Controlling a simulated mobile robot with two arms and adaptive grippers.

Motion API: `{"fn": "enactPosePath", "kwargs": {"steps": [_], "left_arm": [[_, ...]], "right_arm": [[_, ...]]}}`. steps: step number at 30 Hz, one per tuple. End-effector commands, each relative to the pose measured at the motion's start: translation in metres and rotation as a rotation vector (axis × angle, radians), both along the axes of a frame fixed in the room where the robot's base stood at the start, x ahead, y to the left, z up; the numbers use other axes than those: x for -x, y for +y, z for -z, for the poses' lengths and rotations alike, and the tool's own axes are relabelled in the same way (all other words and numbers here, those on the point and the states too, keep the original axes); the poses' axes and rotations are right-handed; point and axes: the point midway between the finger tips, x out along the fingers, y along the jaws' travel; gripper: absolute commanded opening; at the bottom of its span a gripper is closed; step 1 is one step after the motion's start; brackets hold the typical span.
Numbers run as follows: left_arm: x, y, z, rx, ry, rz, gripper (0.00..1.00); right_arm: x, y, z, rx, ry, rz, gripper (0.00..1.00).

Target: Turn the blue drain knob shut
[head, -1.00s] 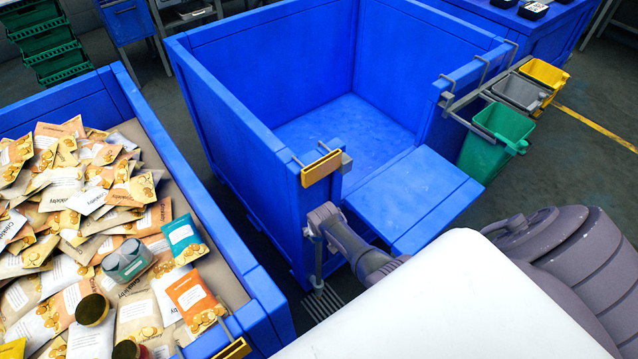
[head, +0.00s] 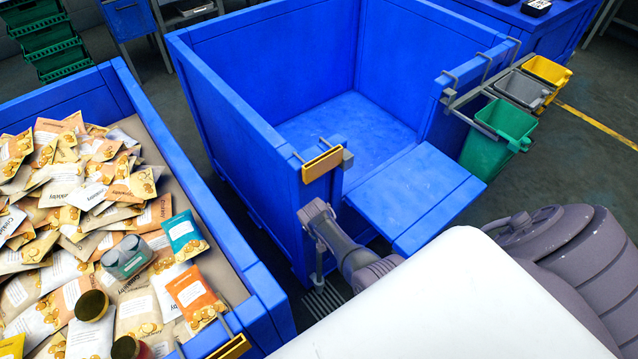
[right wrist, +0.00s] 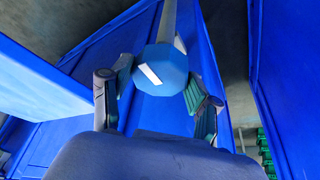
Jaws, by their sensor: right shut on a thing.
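The blue drain knob (right wrist: 165,66) is a many-sided cap with a white bar mark, in the middle of the right wrist view. The white bar lies slanted, running from upper left to lower right. A grey pipe (right wrist: 168,20) runs behind the knob. My right gripper (right wrist: 158,82) has one dark finger on each side of the knob and is shut on it. In the head view my right arm reaches to the near corner of the empty blue bin (head: 235,125); the knob is hidden there. My left gripper is not in view.
A floor grate (head: 324,300) lies below the bin's near corner. A blue crate of snack packets (head: 255,290) stands at left. A folded-down blue flap (head: 415,195) sticks out at the bin's front. Green (head: 490,140), grey (head: 520,90) and yellow (head: 548,70) buckets hang at right.

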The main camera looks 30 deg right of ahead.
Motion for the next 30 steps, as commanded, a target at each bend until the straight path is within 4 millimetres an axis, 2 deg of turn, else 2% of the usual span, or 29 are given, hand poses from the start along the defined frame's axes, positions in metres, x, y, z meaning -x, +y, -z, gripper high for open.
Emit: {"fn": "enactPosePath", "kwargs": {"steps": [3,4,5,19,23,30], "left_arm": [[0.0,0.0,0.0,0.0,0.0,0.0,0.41],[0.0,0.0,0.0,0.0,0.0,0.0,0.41],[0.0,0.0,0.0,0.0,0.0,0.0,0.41],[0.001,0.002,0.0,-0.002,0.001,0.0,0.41],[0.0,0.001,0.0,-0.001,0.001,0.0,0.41],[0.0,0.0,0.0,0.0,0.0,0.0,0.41]], "right_arm": [[0.0,0.001,0.001,-0.003,0.0,0.002,0.26],[0.0,0.001,0.001,-0.003,0.0,0.001,0.66],[0.0,0.001,0.001,-0.003,0.0,0.001,0.71],[0.001,0.002,-0.006,-0.001,-0.002,-0.001,0.72],[0.005,0.006,-0.018,0.0,-0.003,-0.001,0.72],[0.018,0.016,-0.056,-0.001,-0.002,0.0,0.72]]}}
